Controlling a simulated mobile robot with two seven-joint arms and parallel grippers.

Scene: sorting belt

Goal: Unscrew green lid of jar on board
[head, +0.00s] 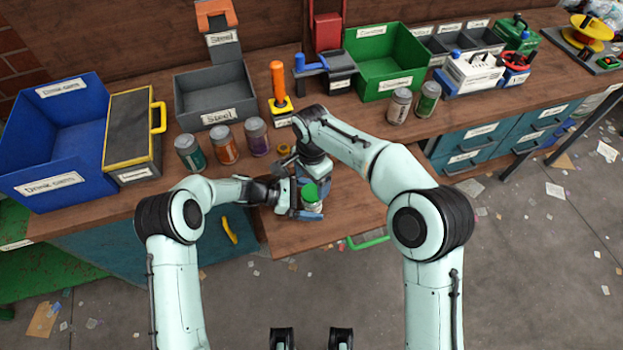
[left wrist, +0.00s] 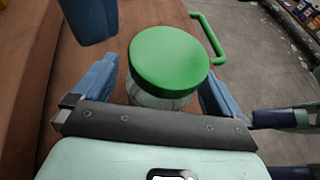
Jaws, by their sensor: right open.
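The jar (head: 312,207) stands upright on a wooden board (head: 350,215) at the front of the bench, with its green lid (head: 310,192) on top. The left wrist view shows the lid (left wrist: 169,58) from close above, with the clear jar body (left wrist: 160,99) partly hidden below it. My right gripper (head: 315,178) is open just behind and above the lid, pointing down. One of its blue fingers shows at the top of the left wrist view (left wrist: 90,18).
Bins, a blue one (head: 55,150), a grey one (head: 213,95) and a green one (head: 388,62), line the bench. A green handle (head: 368,240) sticks out at the board's front right.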

